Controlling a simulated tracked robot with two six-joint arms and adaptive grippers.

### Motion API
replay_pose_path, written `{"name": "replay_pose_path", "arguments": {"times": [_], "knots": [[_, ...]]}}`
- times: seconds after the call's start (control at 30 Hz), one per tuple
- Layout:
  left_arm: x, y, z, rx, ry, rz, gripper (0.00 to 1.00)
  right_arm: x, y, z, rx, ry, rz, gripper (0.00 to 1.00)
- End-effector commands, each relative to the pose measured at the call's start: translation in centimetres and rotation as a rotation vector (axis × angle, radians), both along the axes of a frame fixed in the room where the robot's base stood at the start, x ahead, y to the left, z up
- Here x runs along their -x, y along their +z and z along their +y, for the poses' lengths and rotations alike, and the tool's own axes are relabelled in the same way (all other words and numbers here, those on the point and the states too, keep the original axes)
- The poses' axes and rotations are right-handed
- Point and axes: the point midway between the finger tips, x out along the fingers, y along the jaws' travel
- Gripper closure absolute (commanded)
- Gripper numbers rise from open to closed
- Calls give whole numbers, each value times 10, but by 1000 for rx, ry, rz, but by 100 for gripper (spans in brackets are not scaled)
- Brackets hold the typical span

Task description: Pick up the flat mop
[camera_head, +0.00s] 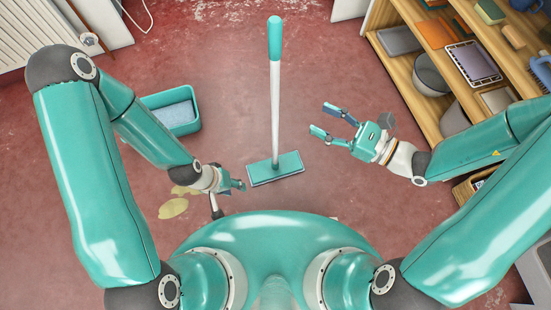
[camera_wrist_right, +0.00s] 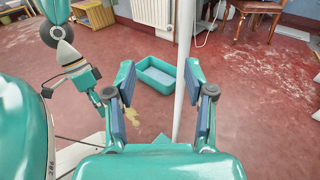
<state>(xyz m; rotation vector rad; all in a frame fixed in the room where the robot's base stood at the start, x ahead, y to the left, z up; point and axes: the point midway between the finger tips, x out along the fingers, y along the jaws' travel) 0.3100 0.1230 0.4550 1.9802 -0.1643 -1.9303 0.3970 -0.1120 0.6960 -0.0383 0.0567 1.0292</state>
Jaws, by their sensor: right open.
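The flat mop (camera_head: 275,110) stands upright on the floor in the head view, with a teal grip on top, a white pole and a teal rectangular head. My right gripper (camera_head: 325,120) is open and empty, to the right of the pole and apart from it. In the right wrist view, the white pole (camera_wrist_right: 182,85) shows between the open fingers (camera_wrist_right: 160,75), nearer the right one; part of the mop head is hidden by the gripper. My left gripper (camera_head: 230,195) is low, left of the mop head; its jaw opening is unclear.
A teal tub (camera_head: 153,101) with pale blue contents stands left of the mop. Yellowish puddles (camera_head: 173,208) lie on the red floor near my left gripper. A wooden shelf unit (camera_head: 405,75) with several items stands at the right. The floor around the pole is clear.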

Motion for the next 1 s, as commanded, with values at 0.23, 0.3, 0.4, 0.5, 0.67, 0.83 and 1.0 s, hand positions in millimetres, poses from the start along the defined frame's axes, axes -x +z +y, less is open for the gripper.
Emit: {"name": "replay_pose_path", "arguments": {"times": [0.23,0.3,0.4,0.5,0.67,0.83,1.0], "knots": [[0,-1,0,0,0,0,60,-31,17,-9,-60,-128,-36,46],[0,-1,0,0,0,0,60,-38,17,1,-59,-126,-36,46],[0,-2,0,0,0,0,60,-51,17,18,-58,-123,-36,46],[0,-2,0,0,0,0,60,-64,17,36,-57,-122,-36,46],[0,-3,0,0,0,0,60,-83,16,59,-58,-123,-33,46],[0,-3,0,0,0,0,60,-93,16,71,-57,-126,-33,46],[0,-4,0,0,0,0,60,-98,15,79,-57,-124,-33,46]]}}
